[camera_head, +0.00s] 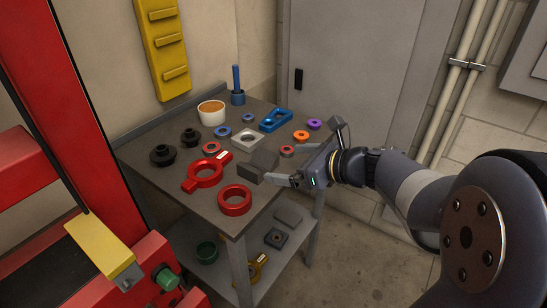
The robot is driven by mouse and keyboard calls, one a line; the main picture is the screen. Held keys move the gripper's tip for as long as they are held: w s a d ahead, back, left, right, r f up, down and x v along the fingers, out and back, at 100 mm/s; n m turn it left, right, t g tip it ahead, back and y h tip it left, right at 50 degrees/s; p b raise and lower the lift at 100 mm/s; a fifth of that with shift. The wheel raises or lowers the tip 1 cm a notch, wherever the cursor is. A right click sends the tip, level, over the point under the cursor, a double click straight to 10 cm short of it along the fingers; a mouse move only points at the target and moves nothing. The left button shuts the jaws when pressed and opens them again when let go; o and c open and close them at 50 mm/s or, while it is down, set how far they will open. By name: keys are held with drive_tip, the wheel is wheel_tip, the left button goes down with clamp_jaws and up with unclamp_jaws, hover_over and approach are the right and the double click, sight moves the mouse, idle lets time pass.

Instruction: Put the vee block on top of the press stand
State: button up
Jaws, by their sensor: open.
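No press stand can be named surely; a red frame (50,90) stands at the left, partly out of view.
The table also holds red rings (235,199), a red ring with handle (205,174), black knobs (163,155), a light square plate (247,139), a blue block (276,120), a white cup (212,112) and a blue post (237,85). A lower shelf (230,262) holds several parts.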

drive_tip(key=shift+v, duration=1.4)
